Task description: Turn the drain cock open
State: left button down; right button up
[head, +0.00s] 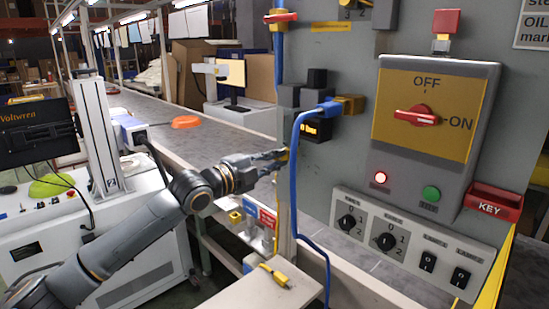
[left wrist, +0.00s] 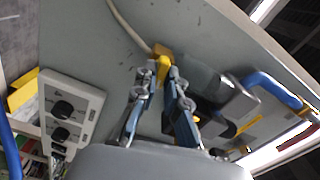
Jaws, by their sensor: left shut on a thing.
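A small yellow handle (head: 285,154), which looks like the drain cock, sits at the left edge of the grey panel. It also shows in the left wrist view (left wrist: 163,67), against the grey panel face. My left gripper (head: 279,158) reaches it from the left. In the left wrist view, the two fingertips of my left gripper (left wrist: 160,78) are on either side of the yellow handle and shut on it. The fingers partly hide the handle, so its angle is hard to tell. My right gripper is in neither view.
A blue pipe (head: 294,190) runs down close to the handle. A red-handled valve (head: 281,17) is above. The red rotary switch (head: 416,116) and knob plate (head: 410,247) are on the panel. A conveyor (head: 215,140) carries an orange pan (head: 186,122). A yellow piece (head: 275,276) lies on a ledge below.

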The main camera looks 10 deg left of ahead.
pick_arm(q)
jog(key=shift+r+m+p, duration=0.1)
jog(key=shift+m+p, duration=0.5)
jog(key=shift+m, duration=0.5)
jog(key=c, duration=1.5)
grip_release()
jog(key=shift+o, duration=0.5)
jog(key=shift+w, duration=0.1)
jog(key=shift+f, duration=0.2)
jog(key=v, duration=1.2)
